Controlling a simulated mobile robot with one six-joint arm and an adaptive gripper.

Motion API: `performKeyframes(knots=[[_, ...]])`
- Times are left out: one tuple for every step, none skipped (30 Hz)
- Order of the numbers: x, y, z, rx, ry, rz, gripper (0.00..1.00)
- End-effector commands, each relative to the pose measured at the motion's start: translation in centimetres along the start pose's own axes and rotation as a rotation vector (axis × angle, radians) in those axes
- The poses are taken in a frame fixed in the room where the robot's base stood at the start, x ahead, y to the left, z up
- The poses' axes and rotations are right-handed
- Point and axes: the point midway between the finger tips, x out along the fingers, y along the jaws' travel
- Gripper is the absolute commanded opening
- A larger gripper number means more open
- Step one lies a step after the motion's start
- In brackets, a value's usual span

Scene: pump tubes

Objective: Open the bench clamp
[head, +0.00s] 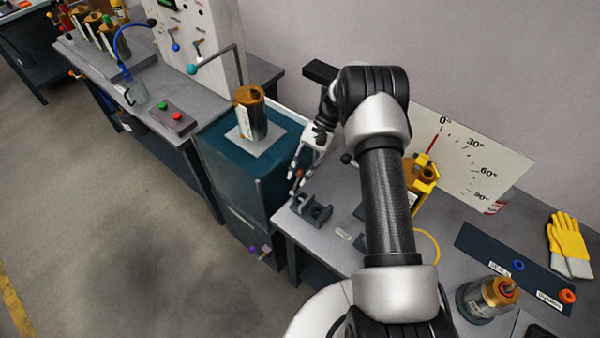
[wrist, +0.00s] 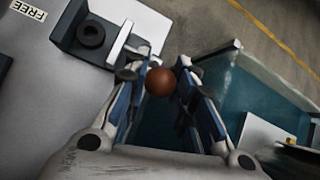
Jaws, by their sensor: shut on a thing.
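The bench clamp (head: 315,212) is a dark grey block on the near left corner of the grey bench. In the wrist view its dark body (wrist: 98,32) with a round black ring shows at the upper left, beside a pale bar. My gripper (head: 296,184) reaches down at the clamp. Its fingers (wrist: 160,90) are shut on a brown ball knob (wrist: 160,82), which sits between the fingertips. The knob (head: 299,174) also shows small in the head view. The lever below the knob is mostly hidden by the fingers.
A teal cabinet (head: 220,158) with a copper-coloured pump tube (head: 251,112) on top stands just left of the bench. A white dial board (head: 470,155) and a yellow fixture (head: 420,178) stand behind my arm. A FREE label (wrist: 27,10) lies near the clamp.

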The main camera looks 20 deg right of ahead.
Motion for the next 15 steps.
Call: performKeyframes(knots=[[-0.04,0.00,-0.07,0.001,0.000,-0.002,0.00],[-0.04,0.00,-0.06,0.001,-0.001,-0.002,0.00],[-0.05,0.00,-0.06,0.001,-0.001,-0.002,0.00],[-0.05,0.00,-0.05,0.001,-0.001,-0.002,0.00],[-0.05,0.00,-0.05,0.001,-0.001,-0.002,0.00],[-0.05,0.00,-0.05,0.001,0.000,-0.002,0.00],[-0.05,0.01,-0.05,0.001,0.000,-0.002,0.00],[-0.04,0.01,-0.05,0.001,0.000,-0.002,0.00],[-0.04,0.01,-0.06,0.001,0.000,-0.001,0.00],[-0.04,0.01,-0.06,0.001,0.000,-0.001,0.00],[-0.04,0.01,-0.06,0.001,0.000,-0.001,0.26],[-0.04,0.02,-0.06,0.001,0.000,-0.001,0.28],[-0.04,0.02,-0.05,0.001,0.000,-0.001,0.30],[-0.03,0.02,-0.05,0.001,0.000,-0.001,0.32],[-0.03,0.02,-0.04,0.001,0.000,-0.001,0.35]])
